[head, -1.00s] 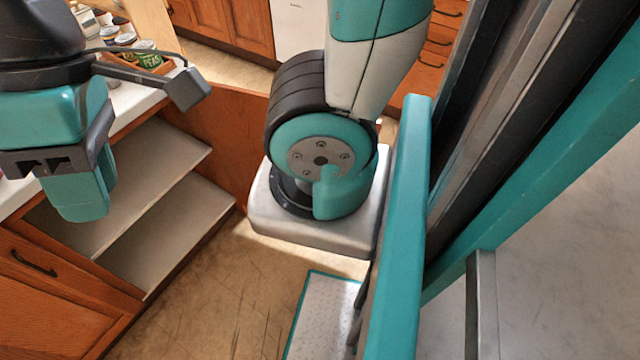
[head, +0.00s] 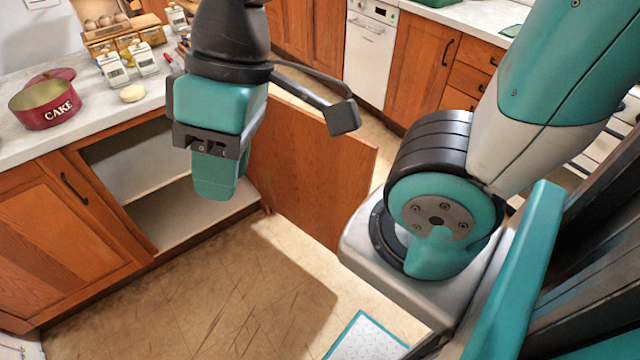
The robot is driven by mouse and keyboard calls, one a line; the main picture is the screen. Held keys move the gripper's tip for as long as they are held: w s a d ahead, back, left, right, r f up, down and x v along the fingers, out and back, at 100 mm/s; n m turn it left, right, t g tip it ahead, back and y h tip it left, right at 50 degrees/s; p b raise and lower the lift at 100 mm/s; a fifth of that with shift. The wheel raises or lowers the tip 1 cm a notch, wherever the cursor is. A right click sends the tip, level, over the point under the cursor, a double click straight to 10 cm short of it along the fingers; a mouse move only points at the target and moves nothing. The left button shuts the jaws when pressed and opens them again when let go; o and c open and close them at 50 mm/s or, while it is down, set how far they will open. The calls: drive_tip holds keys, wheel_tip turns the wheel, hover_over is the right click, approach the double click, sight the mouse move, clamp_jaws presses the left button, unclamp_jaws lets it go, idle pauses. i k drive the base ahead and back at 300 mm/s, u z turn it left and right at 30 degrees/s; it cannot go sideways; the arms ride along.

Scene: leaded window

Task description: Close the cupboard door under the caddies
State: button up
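The wooden cupboard door (head: 310,165) stands wide open, swung out from the right side of the open cupboard (head: 180,212), which shows empty pale shelves. White caddies (head: 113,69) stand on the counter above it. My gripper (head: 215,178) hangs in front of the cupboard opening, left of the door in the picture. It covers part of the opening and seems apart from the door. I see it from above and the side, so whether its fingers are open or shut does not show. Nothing is visibly held.
A red cake tin (head: 46,104) sits on the counter (head: 80,130), with a pale round item (head: 132,93) near the caddies. A shut cupboard (head: 60,225) is at left. A white dishwasher (head: 370,50) stands behind.

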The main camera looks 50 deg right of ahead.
sight(315, 180)
drive_tip(key=z, duration=2.4)
drive_tip(key=i, duration=2.6)
drive_tip(key=u, duration=3.5)
